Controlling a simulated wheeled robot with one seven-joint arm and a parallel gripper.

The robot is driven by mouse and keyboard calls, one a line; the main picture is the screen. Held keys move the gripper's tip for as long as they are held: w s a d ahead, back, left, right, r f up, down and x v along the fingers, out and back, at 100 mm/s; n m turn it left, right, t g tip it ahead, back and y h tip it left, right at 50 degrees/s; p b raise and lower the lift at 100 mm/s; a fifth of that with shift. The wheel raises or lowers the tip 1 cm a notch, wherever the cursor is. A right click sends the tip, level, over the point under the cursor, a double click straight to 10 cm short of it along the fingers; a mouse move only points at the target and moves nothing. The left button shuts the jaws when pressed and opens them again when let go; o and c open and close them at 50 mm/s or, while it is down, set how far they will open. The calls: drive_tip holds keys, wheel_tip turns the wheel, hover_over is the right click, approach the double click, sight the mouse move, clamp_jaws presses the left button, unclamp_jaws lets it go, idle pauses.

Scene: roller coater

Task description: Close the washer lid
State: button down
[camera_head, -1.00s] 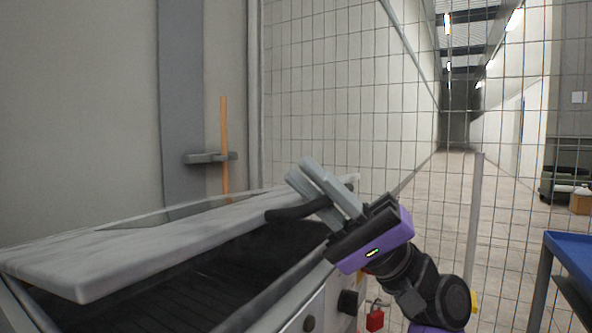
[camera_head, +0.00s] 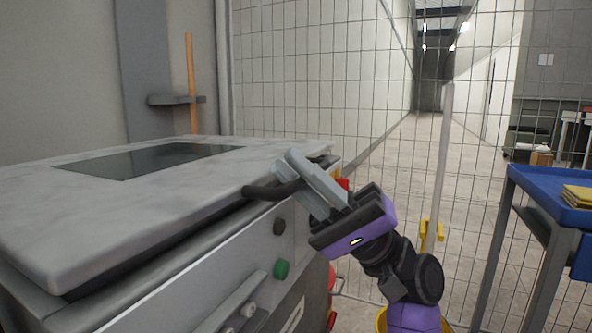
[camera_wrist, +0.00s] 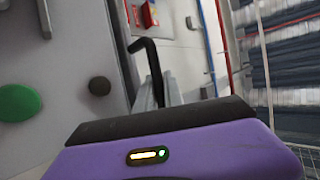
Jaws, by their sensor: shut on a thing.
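The washer lid (camera_head: 105,205) is a pale slab with a dark window (camera_head: 150,160). It lies low and nearly flat over the grey washer body (camera_head: 215,270). A dark gap shows under its front edge. A black curved handle (camera_head: 268,192) sticks out at the lid's right front edge. My gripper (camera_head: 300,172) is shut on this handle. The wrist view also shows the handle (camera_wrist: 150,62) running into my grey fingers (camera_wrist: 160,92). The exact contact is partly hidden by the fingers.
Green (camera_head: 281,269) and black (camera_head: 279,227) knobs sit on the washer's front panel. A wire mesh fence (camera_head: 330,80) stands behind. A blue cart (camera_head: 540,195) stands at the right. Bare floor shows beyond the fence.

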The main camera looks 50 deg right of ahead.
drive_tip(key=shift+s+d+r, duration=0.15)
drive_tip(key=shift+s+r, duration=0.05)
drive_tip(key=shift+s, duration=0.05)
drive_tip(key=c, duration=1.5)
unclamp_jaws()
drive_tip(key=shift+o, duration=0.2)
drive_tip(key=shift+w+f, duration=0.1)
drive_tip(key=shift+f, duration=0.1)
drive_tip(key=p+v, duration=0.1)
drive_tip(key=v, duration=0.6)
drive_tip(key=shift+f, duration=0.2)
drive_tip(key=shift+d, duration=0.2)
